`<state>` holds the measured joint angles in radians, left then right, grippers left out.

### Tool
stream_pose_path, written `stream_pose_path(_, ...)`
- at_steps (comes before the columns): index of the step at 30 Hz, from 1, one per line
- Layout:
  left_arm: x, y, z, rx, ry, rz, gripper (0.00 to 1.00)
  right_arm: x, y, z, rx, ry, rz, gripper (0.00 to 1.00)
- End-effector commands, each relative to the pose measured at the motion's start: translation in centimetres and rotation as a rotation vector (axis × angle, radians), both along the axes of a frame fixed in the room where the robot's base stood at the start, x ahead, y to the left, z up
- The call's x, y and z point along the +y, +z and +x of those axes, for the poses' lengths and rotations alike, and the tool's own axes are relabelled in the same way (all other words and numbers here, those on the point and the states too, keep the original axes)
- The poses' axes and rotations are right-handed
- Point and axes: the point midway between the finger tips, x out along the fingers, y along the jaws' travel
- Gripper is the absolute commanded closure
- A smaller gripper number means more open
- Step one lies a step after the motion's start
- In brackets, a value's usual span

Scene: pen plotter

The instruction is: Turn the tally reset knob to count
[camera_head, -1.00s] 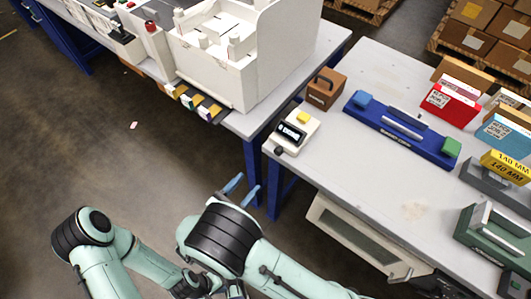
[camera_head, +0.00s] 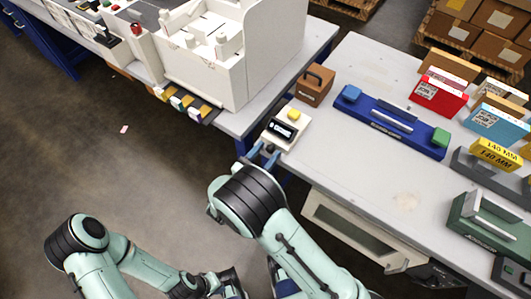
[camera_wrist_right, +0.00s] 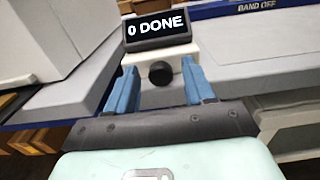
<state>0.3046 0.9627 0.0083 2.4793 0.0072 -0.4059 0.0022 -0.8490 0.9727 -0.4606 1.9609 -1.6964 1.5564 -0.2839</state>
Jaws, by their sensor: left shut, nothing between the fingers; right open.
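The tally counter (camera_head: 297,115) is a small white box with a yellow button and a dark display, at the near left corner of the right-hand table. In the right wrist view its display (camera_wrist_right: 156,27) reads "0 DONE". The black round reset knob (camera_wrist_right: 160,73) sits on its front face below the display. My right gripper (camera_head: 262,153) is open at the front of the counter. In the wrist view its blue fingers (camera_wrist_right: 163,86) stand on either side of the knob, with gaps visible. My left gripper (camera_head: 232,287) is low at the bottom edge, shut and empty, partly cut off.
A brown box with a handle (camera_head: 313,86) stands just behind the counter. A blue fixture (camera_head: 390,124) lies to its right. A white plotter housing (camera_head: 215,60) stands on the left-hand table.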

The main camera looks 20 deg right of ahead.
Motion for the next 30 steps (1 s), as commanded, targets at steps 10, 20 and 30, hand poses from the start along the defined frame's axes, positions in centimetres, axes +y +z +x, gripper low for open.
stream_pose_path(10, 0.0, 0.0, 0.0, 0.0, 0.0, 0.0, 1.0, 0.0, 0.0, 0.0, 0.001, 0.0, 0.001, 1.0)
stream_pose_path(20, -0.1, 1.7, -0.6, 0.025, -0.006, -0.004, 1.0, 0.1, 0.1, 0.0, 0.097, -0.001, -0.073, 1.0)
stream_pose_path(30, 0.0, 1.5, -0.6, 0.025, -0.005, -0.003, 1.0, 0.1, -0.1, 0.0, 0.101, 0.0, -0.075, 0.47)
